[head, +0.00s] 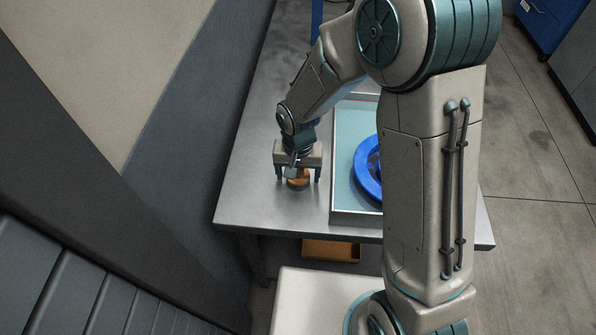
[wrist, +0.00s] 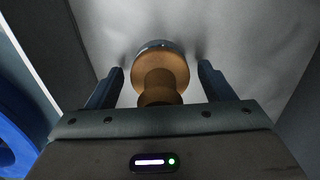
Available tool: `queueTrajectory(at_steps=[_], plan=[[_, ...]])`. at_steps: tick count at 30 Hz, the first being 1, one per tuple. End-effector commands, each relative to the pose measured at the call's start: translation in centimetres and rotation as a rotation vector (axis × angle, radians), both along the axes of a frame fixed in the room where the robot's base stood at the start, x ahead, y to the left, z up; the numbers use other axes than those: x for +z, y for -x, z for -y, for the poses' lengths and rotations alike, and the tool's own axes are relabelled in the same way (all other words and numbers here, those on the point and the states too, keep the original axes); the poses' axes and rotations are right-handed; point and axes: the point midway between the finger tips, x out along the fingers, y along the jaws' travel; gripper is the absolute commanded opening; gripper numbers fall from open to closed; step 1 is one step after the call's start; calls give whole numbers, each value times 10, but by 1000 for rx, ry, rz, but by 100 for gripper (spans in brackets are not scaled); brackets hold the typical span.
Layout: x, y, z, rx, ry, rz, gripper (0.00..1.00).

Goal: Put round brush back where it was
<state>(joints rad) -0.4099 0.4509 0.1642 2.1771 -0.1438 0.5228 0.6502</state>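The round brush (head: 299,183) is orange-brown and stands on the metal table's left part, near its front edge. In the wrist view the brush (wrist: 160,72) shows a wide round part, a narrower handle toward my gripper and a thin grey rim at its far end. My gripper (head: 298,178) is above the brush, pointing down, with one finger on each side. In the wrist view my gripper (wrist: 161,68) is open, with a small gap between each finger and the brush.
A tray (head: 341,185) with a light rim lies right of the brush and holds a blue ring (head: 366,172), partly hidden by my arm. The metal table (head: 262,205) is bare around the brush. An orange-brown box (head: 331,251) is below the table's front edge.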

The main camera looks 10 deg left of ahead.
Motion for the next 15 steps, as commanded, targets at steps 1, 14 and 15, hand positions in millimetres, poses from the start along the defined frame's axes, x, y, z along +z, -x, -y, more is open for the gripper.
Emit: queueTrajectory(at_steps=[1, 14, 15], plan=[[0, 0, 0, 0, 0, 0, 75], [46, -1, -1, 0, -3, 6, 75], [55, -1, -1, 0, -3, 6, 75]])
